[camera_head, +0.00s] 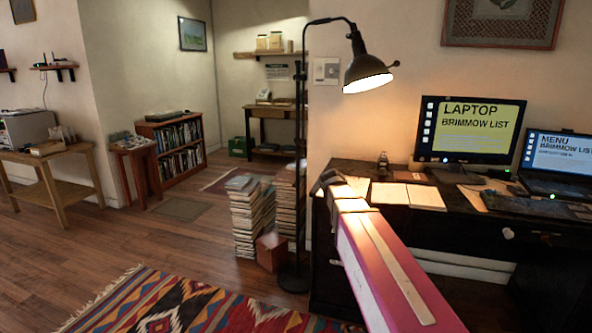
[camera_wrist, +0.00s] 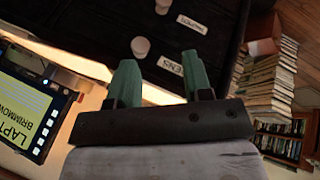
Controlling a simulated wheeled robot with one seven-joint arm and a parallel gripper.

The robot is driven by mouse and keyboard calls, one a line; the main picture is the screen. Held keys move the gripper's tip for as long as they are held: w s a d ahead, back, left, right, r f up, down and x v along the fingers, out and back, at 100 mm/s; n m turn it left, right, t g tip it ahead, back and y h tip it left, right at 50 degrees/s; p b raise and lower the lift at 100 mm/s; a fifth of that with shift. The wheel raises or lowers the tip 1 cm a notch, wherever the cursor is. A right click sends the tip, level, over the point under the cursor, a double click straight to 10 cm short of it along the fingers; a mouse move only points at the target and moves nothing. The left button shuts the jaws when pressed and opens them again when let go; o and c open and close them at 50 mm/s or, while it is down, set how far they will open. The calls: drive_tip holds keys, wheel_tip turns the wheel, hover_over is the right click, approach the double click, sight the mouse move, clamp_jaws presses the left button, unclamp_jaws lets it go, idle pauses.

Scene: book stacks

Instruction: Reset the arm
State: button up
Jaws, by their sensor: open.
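My arm stretches from the bottom right of the head view toward the left end of the dark desk (camera_head: 345,168). My gripper (camera_wrist: 160,68) shows in the wrist view with its two green fingers apart and nothing between them. Beyond the fingers is a dark drawer front with pale round knobs (camera_wrist: 140,47) and white labels (camera_wrist: 192,24), one reading "PENS". In the head view the end of the arm is by the desk's left edge, and the fingers cannot be made out there.
A lit lamp (camera_head: 367,75) hangs above the desk. A monitor (camera_head: 468,130) and a laptop (camera_head: 556,160) stand at the right. Tall book stacks (camera_head: 245,215) stand on the floor left of the desk, beside a reddish box (camera_head: 270,252). The patterned rug (camera_head: 190,305) lies in front.

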drive_tip(key=s+f+m+g+y, duration=0.1)
drive_tip(key=s+f+g+y, duration=0.3)
drive_tip(key=s+f, duration=1.6)
drive_tip(key=shift+s+d+f+m+y, duration=0.15)
drive_tip(key=shift+s+f+m+y, duration=0.15)
drive_tip(key=shift+s+y, duration=0.15)
